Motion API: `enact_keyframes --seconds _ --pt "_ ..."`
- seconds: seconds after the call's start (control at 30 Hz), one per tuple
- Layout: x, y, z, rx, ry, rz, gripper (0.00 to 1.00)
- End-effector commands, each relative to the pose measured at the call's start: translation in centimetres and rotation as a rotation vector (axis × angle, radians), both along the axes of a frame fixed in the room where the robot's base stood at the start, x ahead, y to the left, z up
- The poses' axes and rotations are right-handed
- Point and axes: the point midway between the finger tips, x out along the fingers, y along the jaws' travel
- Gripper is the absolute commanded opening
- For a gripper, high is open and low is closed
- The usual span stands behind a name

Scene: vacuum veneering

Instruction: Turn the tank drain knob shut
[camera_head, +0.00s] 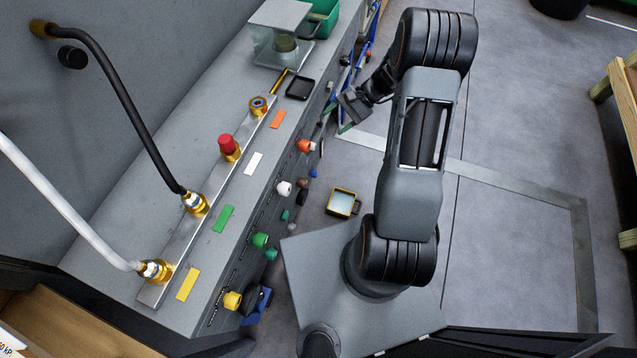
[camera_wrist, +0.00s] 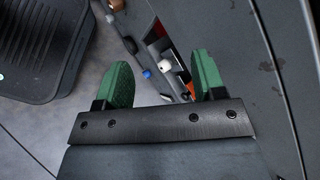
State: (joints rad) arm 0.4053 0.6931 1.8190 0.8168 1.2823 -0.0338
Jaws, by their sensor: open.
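Several knobs stick out of the front of the grey bench: a yellow one (camera_head: 232,301), a green one (camera_head: 260,240), a white one (camera_head: 284,188) and an orange one (camera_head: 305,146). Smaller knobs sit below them, among them a blue one (camera_head: 313,173). I cannot tell which is the tank drain knob. My gripper (camera_head: 349,115) is beside the bench front, toward its far end, apart from these knobs. In the wrist view its green fingers (camera_wrist: 162,82) are open with nothing gripped. A small blue knob (camera_wrist: 147,74) and a white knob (camera_wrist: 166,66) show beyond the gap.
On the bench top (camera_head: 165,150), a metal rail carries brass fittings, a red button (camera_head: 228,145) and two hoses. Coloured labels lie alongside. A clear-topped stand (camera_head: 279,30) and green bin (camera_head: 322,18) are at the far end. Floor (camera_head: 510,150) is open to the right.

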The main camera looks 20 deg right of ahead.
Motion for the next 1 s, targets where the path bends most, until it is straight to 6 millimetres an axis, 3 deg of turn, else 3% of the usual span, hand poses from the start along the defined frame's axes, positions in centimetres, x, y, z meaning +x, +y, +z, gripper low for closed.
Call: enact_keyframes --seconds 0.03,0.27,0.4,0.5,0.7,0.8,1.0 --pt "0.5 -0.8 -4.9 0.061 0.038 -0.056 0.63" --pt "1.9 -3.8 -19.3 0.33 0.141 -0.316 0.63" --pt "1.5 -5.4 -27.5 0.477 0.18 -0.472 0.63" --pt "0.9 -6.2 -32.5 0.564 0.195 -0.57 0.63" --pt "-0.6 -7.1 -39.5 0.69 0.208 -0.716 0.63" --pt "-1.2 -7.3 -41.6 0.725 0.21 -0.761 0.63" --pt "-1.3 -6.8 -43.3 0.759 0.209 -0.799 0.63"
